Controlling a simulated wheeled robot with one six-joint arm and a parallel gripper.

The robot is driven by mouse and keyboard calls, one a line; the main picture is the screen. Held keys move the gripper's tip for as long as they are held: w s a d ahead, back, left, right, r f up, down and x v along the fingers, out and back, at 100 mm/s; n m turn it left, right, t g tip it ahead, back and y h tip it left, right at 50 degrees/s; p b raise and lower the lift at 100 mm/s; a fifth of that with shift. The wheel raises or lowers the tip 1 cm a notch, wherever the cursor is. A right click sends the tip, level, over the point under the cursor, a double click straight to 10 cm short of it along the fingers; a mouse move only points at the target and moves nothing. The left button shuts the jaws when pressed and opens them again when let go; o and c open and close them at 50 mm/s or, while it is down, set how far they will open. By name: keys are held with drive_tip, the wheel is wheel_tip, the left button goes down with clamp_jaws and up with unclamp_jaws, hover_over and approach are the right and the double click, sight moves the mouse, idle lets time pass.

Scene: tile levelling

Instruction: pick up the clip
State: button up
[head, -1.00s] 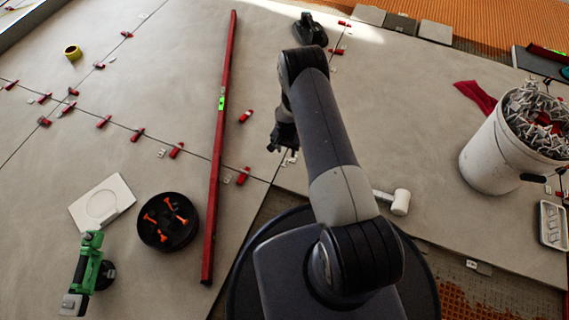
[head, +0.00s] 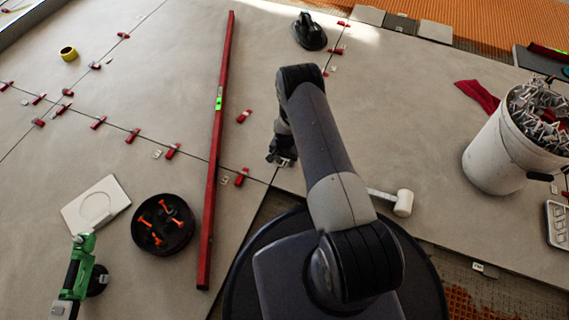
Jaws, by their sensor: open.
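My gripper (head: 281,162) is open and low over the grey tile floor, close to a tile joint, right of the long red level (head: 217,130). A small pale clip that showed just beside it earlier is now hidden behind it. Other small pale clips lie on the tiles: one (head: 225,180) just right of the level and one (head: 157,154) left of it. I cannot tell whether the fingers touch anything.
Red wedges (head: 243,117) sit along the joints. A white bucket (head: 492,157) full of clips stands at right. A white mallet (head: 403,203) lies near my base. A black tray (head: 163,246) with orange pieces and a green tool (head: 80,272) are at lower left. A black suction tool (head: 309,34) stands at top.

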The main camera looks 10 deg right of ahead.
sight(285, 163)
drive_tip(key=shift+c, duration=0.5)
clamp_jaws()
wheel_tip(285, 163, up, 10)
drive_tip(key=p, duration=0.4)
drive_tip(key=shift+p, duration=0.3)
